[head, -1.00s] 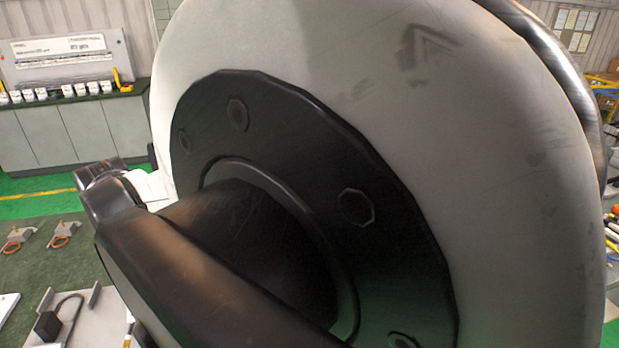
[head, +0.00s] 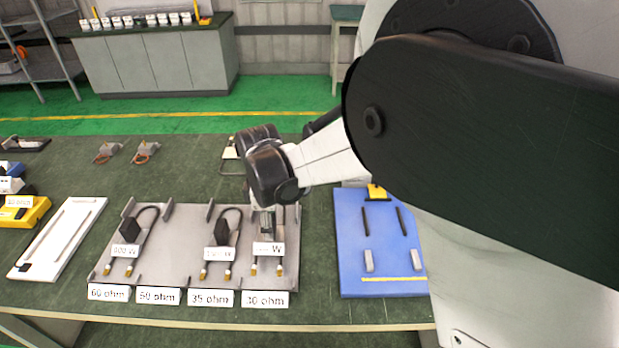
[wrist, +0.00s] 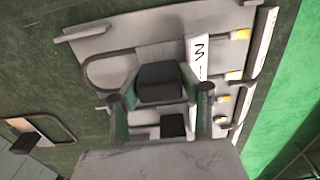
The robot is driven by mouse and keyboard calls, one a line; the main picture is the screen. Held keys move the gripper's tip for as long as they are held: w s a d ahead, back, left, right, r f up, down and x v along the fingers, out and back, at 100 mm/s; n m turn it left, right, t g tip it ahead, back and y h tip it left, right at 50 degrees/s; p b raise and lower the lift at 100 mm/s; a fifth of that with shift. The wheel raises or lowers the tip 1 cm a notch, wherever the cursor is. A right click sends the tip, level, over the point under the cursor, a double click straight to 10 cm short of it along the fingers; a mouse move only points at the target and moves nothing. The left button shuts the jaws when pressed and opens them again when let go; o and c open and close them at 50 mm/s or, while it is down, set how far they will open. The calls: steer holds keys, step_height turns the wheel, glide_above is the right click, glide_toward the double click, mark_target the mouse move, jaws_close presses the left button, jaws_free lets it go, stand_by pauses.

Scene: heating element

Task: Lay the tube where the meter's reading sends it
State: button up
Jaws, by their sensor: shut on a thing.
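My gripper (head: 264,207) points down at the right end of a grey rack (head: 180,275), above the label "30 ohm" (head: 265,299). It is shut on the black block of a heating tube; in the wrist view the block (wrist: 160,82) lies between the two fingers (wrist: 162,98). The held tube's white tag (head: 268,249) ends in "W", its number unreadable. I cannot tell whether this tube touches the rack. Two other tubes lie in the rack, one over "60 ohm" (head: 131,231) and one over "35 ohm" (head: 221,230). The "50 ohm" (head: 158,296) place looks empty.
A blue board (head: 347,270) with posts and a yellow device (head: 377,192) stands right of the rack. A white board (head: 83,215) and a yellow box (head: 28,214) lie to the left, the box's label unreadable. Two small grey pieces (head: 145,149) with orange loops lie behind on the green table.

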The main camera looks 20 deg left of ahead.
steer(key=shift+f, duration=0.85)
steer(key=shift+f, duration=0.2)
steer(key=o, duration=1.4)
steer(key=shift+c, duration=0.2)
steer(key=shift+r, duration=0.1)
step_height(320, 180, up, 12)
steer(key=shift+r, duration=0.15)
